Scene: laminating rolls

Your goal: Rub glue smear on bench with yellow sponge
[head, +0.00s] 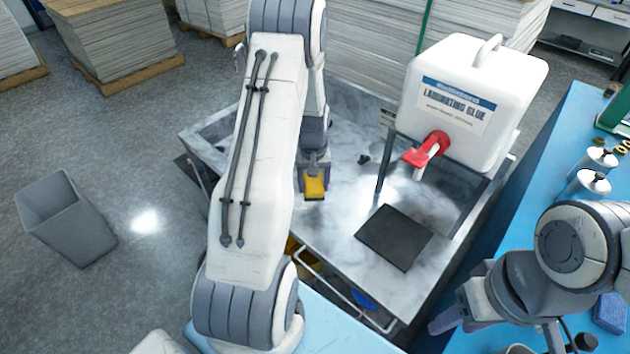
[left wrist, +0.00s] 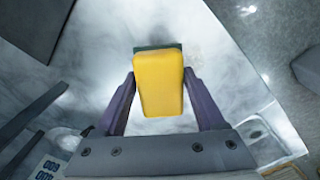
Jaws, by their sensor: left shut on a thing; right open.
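My left gripper (left wrist: 160,95) is shut on the yellow sponge (left wrist: 158,82), which has a dark green layer at its far end. In the head view the sponge (head: 314,187) hangs below my left gripper (head: 314,178), over the grey marbled bench (head: 330,222). I cannot tell whether it touches the surface. A faint dark smudge (left wrist: 191,42) shows on the bench just beyond the sponge in the left wrist view; it may be the glue smear. My right gripper (head: 447,322) is open and empty at the lower right.
A white laminating glue container (head: 465,105) with a red tap (head: 428,148) stands over the bench's right side. A dark square mat (head: 394,237) lies below it. A blue table (head: 585,125) with canisters is at the right. A grey bin (head: 66,218) stands on the floor at left.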

